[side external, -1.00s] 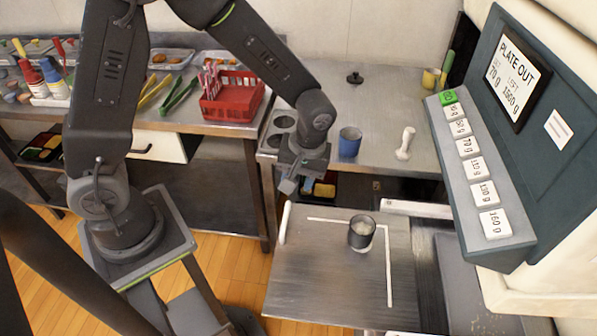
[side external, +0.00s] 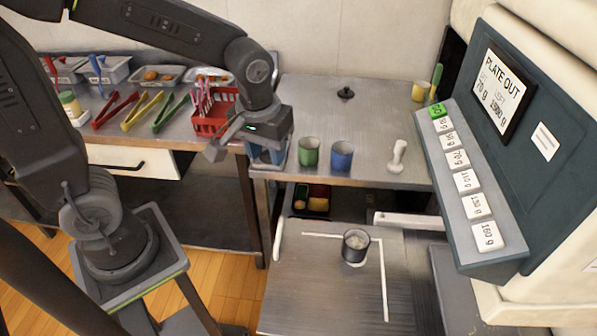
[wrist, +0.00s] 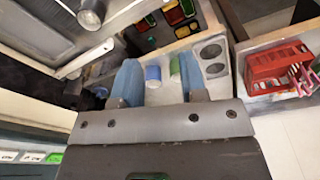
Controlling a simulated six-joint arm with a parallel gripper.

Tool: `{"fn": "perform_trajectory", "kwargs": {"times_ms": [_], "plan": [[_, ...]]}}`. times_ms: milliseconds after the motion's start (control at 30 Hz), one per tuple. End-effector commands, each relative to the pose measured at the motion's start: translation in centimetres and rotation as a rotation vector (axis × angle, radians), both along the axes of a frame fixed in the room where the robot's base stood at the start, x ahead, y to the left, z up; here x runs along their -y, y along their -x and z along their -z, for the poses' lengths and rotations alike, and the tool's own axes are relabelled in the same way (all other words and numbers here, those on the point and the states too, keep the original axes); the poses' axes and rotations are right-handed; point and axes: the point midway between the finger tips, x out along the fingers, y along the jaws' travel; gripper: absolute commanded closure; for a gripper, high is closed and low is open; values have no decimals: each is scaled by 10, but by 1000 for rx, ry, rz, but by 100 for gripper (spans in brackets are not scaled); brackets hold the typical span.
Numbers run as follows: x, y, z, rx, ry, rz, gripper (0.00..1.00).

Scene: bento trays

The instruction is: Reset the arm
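My gripper (side external: 240,157) hangs over the left front edge of the steel counter, near the red basket. In the wrist view, its two blue fingers (wrist: 160,85) are spread apart with nothing gripped between them. A green cup (side external: 308,153) and a blue cup (side external: 341,156) stand upright on the counter to the right of my gripper. Both cups show beyond the fingertips in the wrist view, the blue one (wrist: 153,75) beside the green one (wrist: 175,68). A dark cup with pale contents (side external: 356,245) stands on the lower metal plate.
The red basket (side external: 212,118) holds pink-striped tongs, with more tongs (side external: 145,110) to its left. A white pestle-like tool (side external: 397,156) stands right of the cups. The button panel (side external: 467,180) borders the right side. The counter's middle is largely clear.

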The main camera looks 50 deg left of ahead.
Motion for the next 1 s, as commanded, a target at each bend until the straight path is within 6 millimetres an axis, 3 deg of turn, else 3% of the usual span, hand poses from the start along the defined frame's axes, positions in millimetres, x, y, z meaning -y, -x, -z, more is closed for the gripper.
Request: {"fn": "perform_trajectory", "kwargs": {"times_ms": [33,200,433,600,1000], "plan": [[-4,10,-15,47,3,43,61],[-12,42,-48,178,-12,217,61],[-17,78,-70,313,-65,397,61],[-18,88,-74,351,-87,454,61],[-18,88,-74,353,-90,461,61]]}}
